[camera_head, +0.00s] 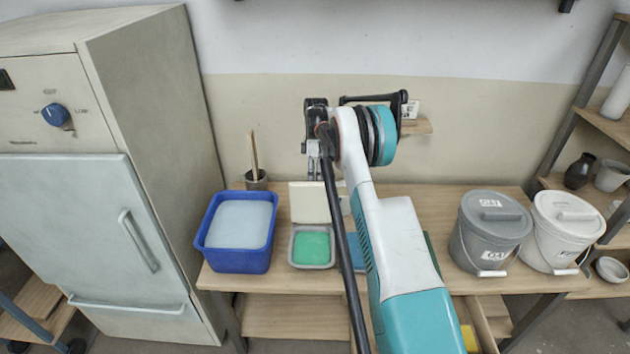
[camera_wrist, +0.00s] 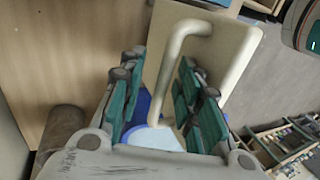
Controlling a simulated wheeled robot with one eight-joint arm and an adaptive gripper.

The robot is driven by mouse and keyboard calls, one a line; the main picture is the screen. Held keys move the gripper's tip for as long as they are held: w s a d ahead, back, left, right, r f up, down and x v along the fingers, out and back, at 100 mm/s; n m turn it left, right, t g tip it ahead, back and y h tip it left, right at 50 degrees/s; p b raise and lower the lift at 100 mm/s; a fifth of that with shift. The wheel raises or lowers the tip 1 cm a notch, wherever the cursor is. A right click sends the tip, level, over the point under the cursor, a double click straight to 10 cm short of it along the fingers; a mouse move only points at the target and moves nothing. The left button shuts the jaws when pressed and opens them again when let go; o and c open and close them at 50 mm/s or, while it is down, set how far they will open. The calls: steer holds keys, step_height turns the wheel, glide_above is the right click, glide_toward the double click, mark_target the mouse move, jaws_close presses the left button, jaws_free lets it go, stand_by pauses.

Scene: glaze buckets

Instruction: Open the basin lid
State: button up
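The blue basin (camera_head: 209,240) stands uncovered at the left of the table, with a pale surface inside. A cream panel that looks like its lid (camera_head: 308,203) is to its right, below my gripper. In the wrist view the lid (camera_wrist: 228,60) fills the upper middle, tilted, with a thick bent handle (camera_wrist: 172,62). My gripper (camera_head: 318,152) is above the table, right of the basin. In the wrist view its green-padded fingers (camera_wrist: 162,85) are apart, with the handle between them; whether they press on it is unclear. Blue basin wall and pale contents show beyond the fingers.
A tray of green glaze (camera_head: 312,247) and a partly hidden blue one (camera_head: 357,250) are right of the basin. A pot with a stick (camera_head: 256,181) stands behind it. A grey bucket (camera_head: 490,235) and white bucket (camera_head: 562,232) stand at right. A cabinet (camera_head: 160,110) borders the left.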

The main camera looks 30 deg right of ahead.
steer(key=shift+s+a+r, duration=0.1)
steer(key=shift+r, duration=0.1)
steer(key=v, duration=1.2)
